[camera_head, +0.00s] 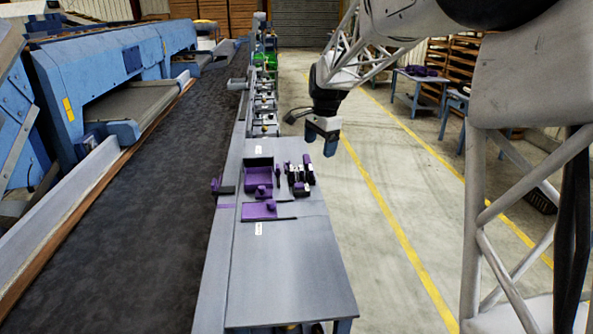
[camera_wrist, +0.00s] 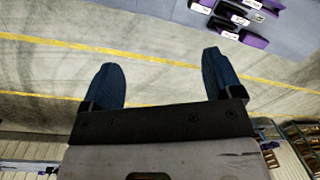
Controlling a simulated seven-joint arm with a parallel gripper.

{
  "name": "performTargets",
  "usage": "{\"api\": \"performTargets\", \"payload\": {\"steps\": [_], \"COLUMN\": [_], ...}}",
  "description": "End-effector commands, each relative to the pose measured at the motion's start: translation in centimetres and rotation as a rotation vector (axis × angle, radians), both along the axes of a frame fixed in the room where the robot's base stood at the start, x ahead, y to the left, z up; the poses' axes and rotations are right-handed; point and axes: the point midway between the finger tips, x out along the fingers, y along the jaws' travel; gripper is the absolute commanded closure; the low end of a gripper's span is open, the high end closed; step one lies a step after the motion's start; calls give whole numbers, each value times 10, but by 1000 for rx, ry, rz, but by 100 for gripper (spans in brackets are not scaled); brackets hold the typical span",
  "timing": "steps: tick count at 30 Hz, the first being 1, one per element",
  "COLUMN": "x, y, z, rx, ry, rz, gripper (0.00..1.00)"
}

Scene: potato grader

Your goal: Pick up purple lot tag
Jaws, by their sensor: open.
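Several purple things lie on the grey bench (camera_head: 290,285) in the head view, and I cannot tell for sure which is the lot tag. A flat purple piece (camera_head: 259,211) lies nearest, and a purple open tray (camera_head: 258,178) stands behind it. A small purple piece (camera_head: 224,188) is at the bench's left edge. Dark and purple blocks with white labels (camera_head: 300,175) stand at the right edge; they also show at the top right of the wrist view (camera_wrist: 242,16). My gripper (camera_head: 324,147) is open and empty, above the floor right of the bench. Its blue fingers are wide apart in the wrist view (camera_wrist: 160,78).
A dark conveyor belt (camera_head: 130,230) runs along the bench's left side, with blue machinery (camera_head: 105,75) beyond. The near part of the bench is bare. The floor (camera_head: 385,190) to the right is open, with yellow lines. A side table (camera_head: 420,80) stands at the back right.

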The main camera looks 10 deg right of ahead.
Motion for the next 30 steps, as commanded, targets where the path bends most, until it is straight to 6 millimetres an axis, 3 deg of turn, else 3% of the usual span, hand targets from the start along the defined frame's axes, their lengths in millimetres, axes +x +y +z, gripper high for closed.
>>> {"api": "performTargets", "payload": {"steps": [6, 18, 24, 30], "x": [56, 149, 179, 189], "y": [5, 15, 19, 20], "z": [-25, -81, -103, -112], "rx": [19, 46, 54, 57], "ry": [30, 89, 108, 116], "rz": [-124, -354, -435, -467], "gripper": [15, 15, 15, 15]}}
